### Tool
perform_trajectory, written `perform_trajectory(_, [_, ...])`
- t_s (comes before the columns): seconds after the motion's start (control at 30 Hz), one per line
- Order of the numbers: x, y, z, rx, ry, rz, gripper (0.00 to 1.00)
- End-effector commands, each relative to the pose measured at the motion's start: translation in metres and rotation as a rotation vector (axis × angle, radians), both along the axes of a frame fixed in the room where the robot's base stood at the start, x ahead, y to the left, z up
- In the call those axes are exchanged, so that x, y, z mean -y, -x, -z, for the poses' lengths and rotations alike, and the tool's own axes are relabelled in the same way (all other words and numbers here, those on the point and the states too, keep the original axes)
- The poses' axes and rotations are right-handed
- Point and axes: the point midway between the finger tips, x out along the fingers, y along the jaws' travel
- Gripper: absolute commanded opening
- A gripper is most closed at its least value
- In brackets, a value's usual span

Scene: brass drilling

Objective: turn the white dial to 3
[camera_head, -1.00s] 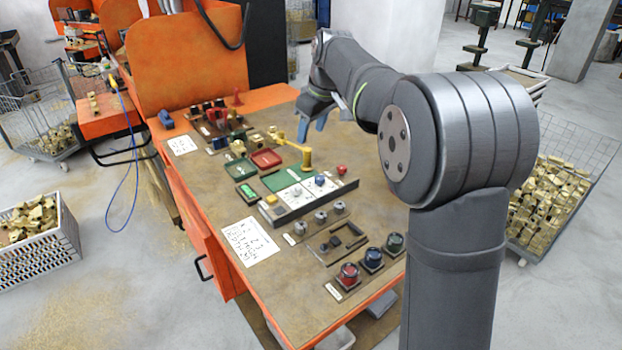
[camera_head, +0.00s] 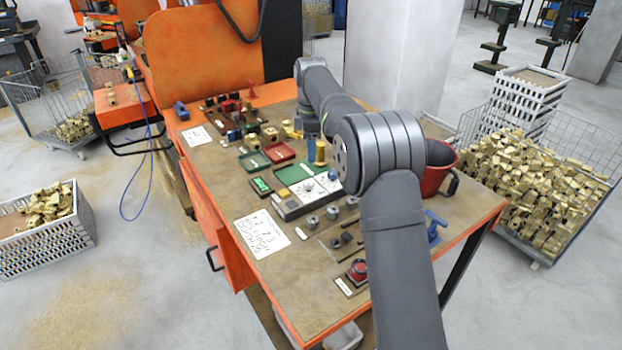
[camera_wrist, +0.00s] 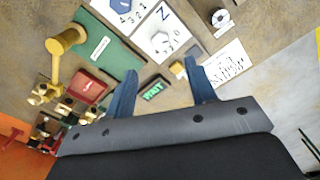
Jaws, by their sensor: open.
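The white dial (camera_head: 308,186) sits on a white plate on the control box, in front of the blue dial (camera_head: 333,174). In the wrist view the white dial (camera_wrist: 160,39) is near the top middle, with small digits beside it; its exact pointer setting is not clear. The blue dial (camera_wrist: 122,4) is cut by the top edge there. My gripper (camera_wrist: 159,67) is open and empty, its two blue fingers apart. The white dial shows beyond the fingertips, not between them. In the head view my arm hides most of the gripper, with a bit of blue finger (camera_head: 311,148) showing.
A yellow lever post (camera_wrist: 62,42) stands beside the green panel (camera_wrist: 105,46). A red tray (camera_wrist: 87,85) and green lit sign (camera_wrist: 155,89) lie close by. Steel knobs (camera_head: 312,222) and a red button (camera_head: 357,268) are nearer the front. A red bucket (camera_head: 440,155) stands right of my arm.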

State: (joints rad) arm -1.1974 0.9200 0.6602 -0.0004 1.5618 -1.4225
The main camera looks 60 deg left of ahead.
Motion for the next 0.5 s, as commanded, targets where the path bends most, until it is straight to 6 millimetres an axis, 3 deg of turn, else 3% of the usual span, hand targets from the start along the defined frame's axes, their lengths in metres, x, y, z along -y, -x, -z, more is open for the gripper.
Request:
perform_trajectory(0.2, [0.001, 0.000, 0.050, -0.001, 0.003, 0.001, 0.51])
perform_trajectory(0.5, [0.000, 0.000, 0.100, -0.001, 0.000, 0.001, 0.51])
